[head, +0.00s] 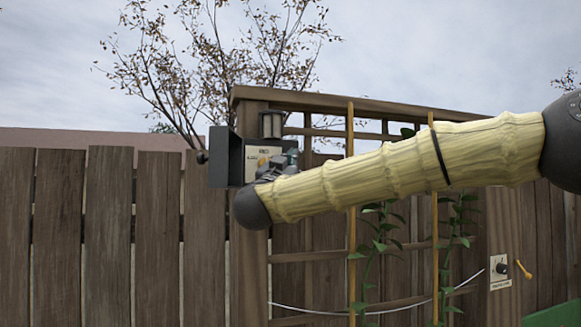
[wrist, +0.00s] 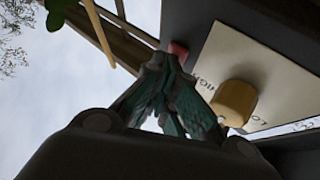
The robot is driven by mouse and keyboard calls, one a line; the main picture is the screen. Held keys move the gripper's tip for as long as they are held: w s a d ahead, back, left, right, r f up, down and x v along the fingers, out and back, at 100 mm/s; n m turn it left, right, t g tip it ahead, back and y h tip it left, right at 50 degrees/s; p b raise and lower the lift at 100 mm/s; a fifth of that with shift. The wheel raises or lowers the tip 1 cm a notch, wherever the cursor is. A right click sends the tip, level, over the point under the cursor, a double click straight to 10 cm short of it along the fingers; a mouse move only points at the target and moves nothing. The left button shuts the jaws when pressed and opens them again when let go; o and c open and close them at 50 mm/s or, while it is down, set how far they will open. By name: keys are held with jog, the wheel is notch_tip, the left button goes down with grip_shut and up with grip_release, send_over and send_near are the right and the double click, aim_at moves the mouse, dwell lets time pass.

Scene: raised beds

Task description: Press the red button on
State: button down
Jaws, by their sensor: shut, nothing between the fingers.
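The red button (wrist: 178,48) shows in the wrist view on the dark panel, beside a pale label plate. My gripper (wrist: 163,62) is shut and empty, its fingertips right at the red button's lower left. I cannot tell whether they touch it. A yellow knob (wrist: 235,101) stands out from the plate, to the right of the fingers. In the head view the control box (head: 237,162) hangs on the fence post with its cover swung open to the left. My gripper (head: 284,164) is in front of the box, and the button is hidden there.
A lamp-like fitting (head: 271,125) sits above the box. A wooden trellis (head: 310,257) with yellow poles and climbing plants stands to the right. A second plate with a dark knob (head: 501,268) is at the lower right, with a wire running to it.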

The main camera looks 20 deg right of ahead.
jog(key=shift+s, duration=0.1)
jog(key=shift+s+b, duration=0.35)
jog(key=shift+s, duration=0.15)
dwell(0.3)
jog(key=s+b, duration=0.2)
jog(key=s, duration=0.4)
jog(key=shift+d, duration=0.15)
jog(key=shift+w+f, duration=0.1)
dwell(0.3)
